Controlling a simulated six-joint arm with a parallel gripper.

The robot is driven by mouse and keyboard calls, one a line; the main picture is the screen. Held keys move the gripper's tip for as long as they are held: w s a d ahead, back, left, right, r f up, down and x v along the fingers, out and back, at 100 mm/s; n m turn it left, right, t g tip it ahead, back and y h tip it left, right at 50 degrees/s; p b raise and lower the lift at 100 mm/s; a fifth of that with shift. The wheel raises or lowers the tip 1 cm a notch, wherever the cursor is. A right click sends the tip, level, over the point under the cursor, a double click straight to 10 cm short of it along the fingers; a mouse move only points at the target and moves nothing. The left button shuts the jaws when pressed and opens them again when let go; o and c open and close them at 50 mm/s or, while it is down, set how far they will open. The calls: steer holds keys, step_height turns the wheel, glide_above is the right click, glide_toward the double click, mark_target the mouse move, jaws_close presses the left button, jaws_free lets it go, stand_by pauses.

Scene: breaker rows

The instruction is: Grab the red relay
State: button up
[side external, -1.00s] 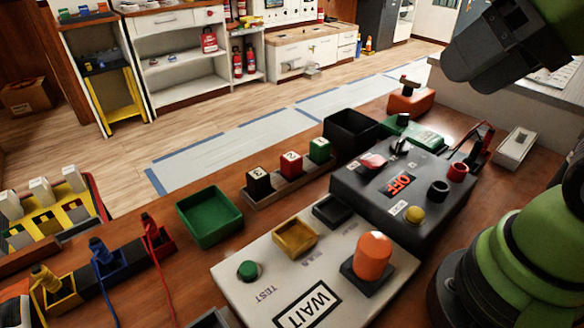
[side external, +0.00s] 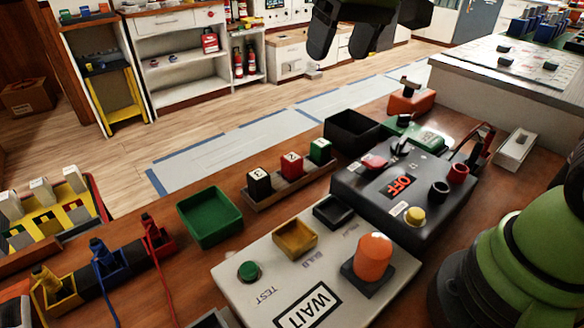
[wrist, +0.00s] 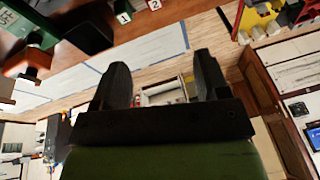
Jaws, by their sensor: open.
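The red relay (side external: 291,164) is a small red block with a white top marked 2. It stands in the middle of a wooden rack (side external: 268,196), between a black block marked 3 (side external: 258,183) and a green block marked 1 (side external: 319,151). In the wrist view the red block (wrist: 154,5) is cut by the top edge, beside the block marked 1 (wrist: 124,17). My gripper (side external: 345,42) is open and empty, high above the bench and beyond the rack in the side view. Its spread fingers also show in the wrist view (wrist: 161,72).
A green tray (side external: 183,209) and a black bin (side external: 327,127) flank the rack. A dark OFF box (side external: 350,185) and a pale WAIT panel with an orange knob (side external: 374,256) stand nearer. Colored plugs (side external: 100,250) sit at left. The air above the rack is clear.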

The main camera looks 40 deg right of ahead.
steer(key=n+g, duration=0.1)
steer(key=g, duration=0.1)
glide_toward(292, 157)
steer(key=shift+n+g+h, duration=0.4)
steer(key=shift+g+h, duration=0.2)
steer(key=f, duration=0.4)
steer(key=w+a+f, duration=0.1)
steer(key=f, duration=0.1)
steer(key=shift+f, duration=2.75)
steer(key=shift+c, duration=0.5)
steer(key=c, duration=0.9)
